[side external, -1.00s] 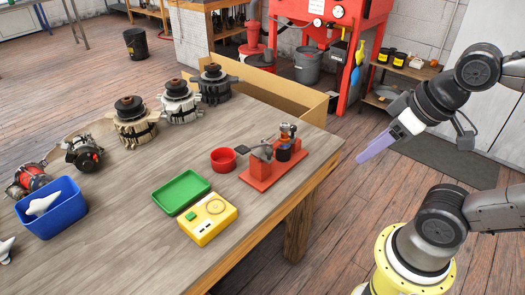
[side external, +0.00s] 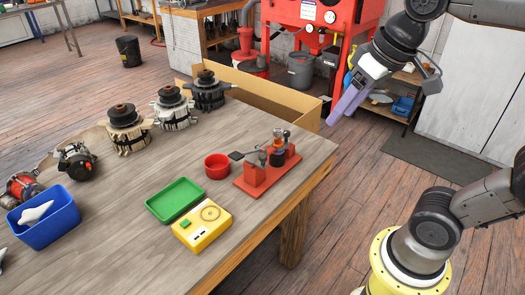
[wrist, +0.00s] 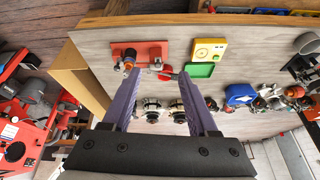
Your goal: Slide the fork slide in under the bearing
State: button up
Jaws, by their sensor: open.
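A red press-like fixture (side external: 252,184) stands near the bench's right edge, and it also shows in the wrist view (wrist: 148,47). On it are a dark cylinder (side external: 277,159), which may be the bearing, and a metal upright (side external: 281,138). A dark flat piece with a grey arm (side external: 238,155) sticks out to the left; I cannot tell whether it is the fork slide. My gripper (side external: 345,107) is open and empty, in the air right of the bench and apart from the fixture. In the wrist view its two purple fingers (wrist: 158,72) are spread, with the fixture beyond them.
A red cup (side external: 217,172) stands left of the fixture. A green tray (side external: 160,207) and a yellow device (side external: 190,237) lie toward the front. Several alternators and a blue bin (side external: 43,232) stand farther left. A cardboard box (side external: 270,92) is behind the bench.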

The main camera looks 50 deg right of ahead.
jog(key=w+r+g, duration=0.1)
jog(key=w, duration=0.5)
jog(key=m+g, duration=0.1)
jog(key=g, duration=0.2)
send_over(263, 156)
notch_tip(263, 156, down, 8)
jog(key=shift+g, duration=0.3)
notch_tip(263, 156, down, 14)
jog(key=shift+f, duration=0.2)
grip_shut()
jog(key=shift+d, duration=0.1)
